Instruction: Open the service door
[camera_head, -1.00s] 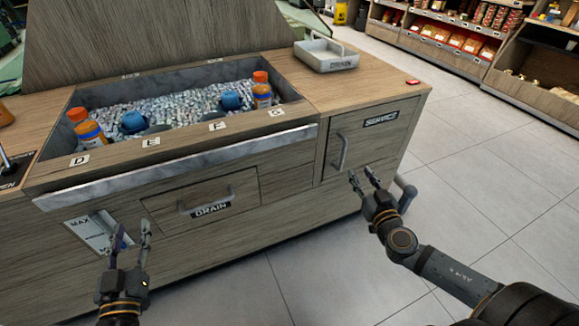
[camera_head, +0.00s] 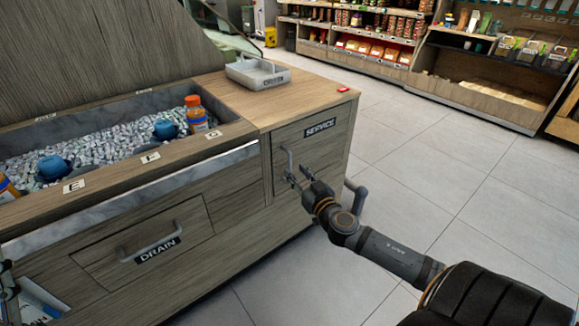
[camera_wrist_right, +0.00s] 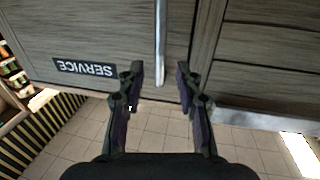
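The service door (camera_head: 318,152) is a wooden panel with a black SERVICE label (camera_head: 320,128) on the counter's right front; it looks shut. Its vertical metal handle (camera_head: 287,163) is at the door's left side. My right gripper (camera_head: 298,178) is open right at the handle. In the right wrist view the handle (camera_wrist_right: 161,45) lies between the directions of the two open fingers (camera_wrist_right: 160,80), its end near the fingertips; I cannot tell whether they touch it. My left gripper (camera_head: 8,290) is only partly in view at the lower left edge, its fingers unclear.
The DRAIN drawer (camera_head: 145,245) with its handle is left of the door. A metal drain tray (camera_head: 258,77) and a red button (camera_head: 343,89) are on the counter top. A grey bar handle (camera_head: 355,195) sticks out at the counter's right side. Tiled floor is free to the right.

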